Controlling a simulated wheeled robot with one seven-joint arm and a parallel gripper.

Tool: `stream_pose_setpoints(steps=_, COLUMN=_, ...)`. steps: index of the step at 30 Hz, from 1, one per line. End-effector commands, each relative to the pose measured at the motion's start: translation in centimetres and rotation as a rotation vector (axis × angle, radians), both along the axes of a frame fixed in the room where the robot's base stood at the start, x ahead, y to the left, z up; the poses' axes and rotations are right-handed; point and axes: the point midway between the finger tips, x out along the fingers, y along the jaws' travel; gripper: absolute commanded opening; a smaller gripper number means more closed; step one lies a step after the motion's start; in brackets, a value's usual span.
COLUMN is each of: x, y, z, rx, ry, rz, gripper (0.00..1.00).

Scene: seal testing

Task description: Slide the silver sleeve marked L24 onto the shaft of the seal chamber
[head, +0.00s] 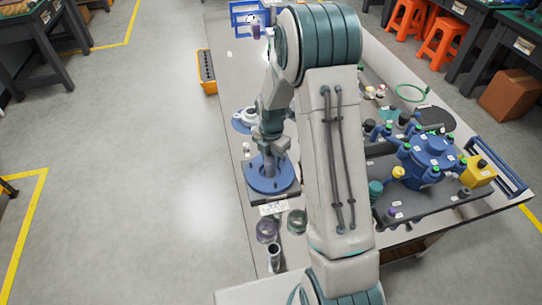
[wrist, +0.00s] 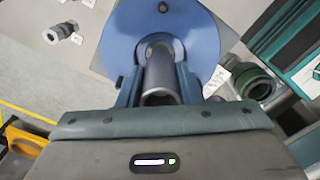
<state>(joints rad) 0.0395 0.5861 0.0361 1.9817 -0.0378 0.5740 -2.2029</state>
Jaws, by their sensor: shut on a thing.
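In the wrist view, my gripper (wrist: 159,88) is shut on a silver sleeve (wrist: 160,80), a smooth grey tube. No L24 mark is readable on it. Beyond the sleeve is the round blue flange (wrist: 115,45) of the seal chamber, with bolt heads on its face. The sleeve lines up roughly with the flange's centre. I cannot tell whether it is around the shaft or only above it; the shaft is hidden. In the head view, my gripper (head: 271,150) points down over the blue flange (head: 255,184), close above it.
In the head view, a dark ring (head: 267,231), a green ring (head: 297,222) and a silver cylinder (head: 274,256) stand nearer on the table. A smaller blue-flanged part (head: 241,126) stands behind. A crowded blue multi-port fixture (head: 432,150) is at right. A yellow bin (head: 207,72) hangs at the left edge.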

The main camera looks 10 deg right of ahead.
Motion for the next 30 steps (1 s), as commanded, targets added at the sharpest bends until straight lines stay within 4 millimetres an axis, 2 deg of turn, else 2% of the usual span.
stream_pose_setpoints(steps=16, x=0.0, y=0.0, z=-0.5, rx=0.0, ry=0.0, rz=-0.001, gripper=0.02)
stream_pose_setpoints(steps=30, x=0.0, y=0.0, z=-1.9, rx=0.0, ry=0.0, rz=0.001, gripper=0.02)
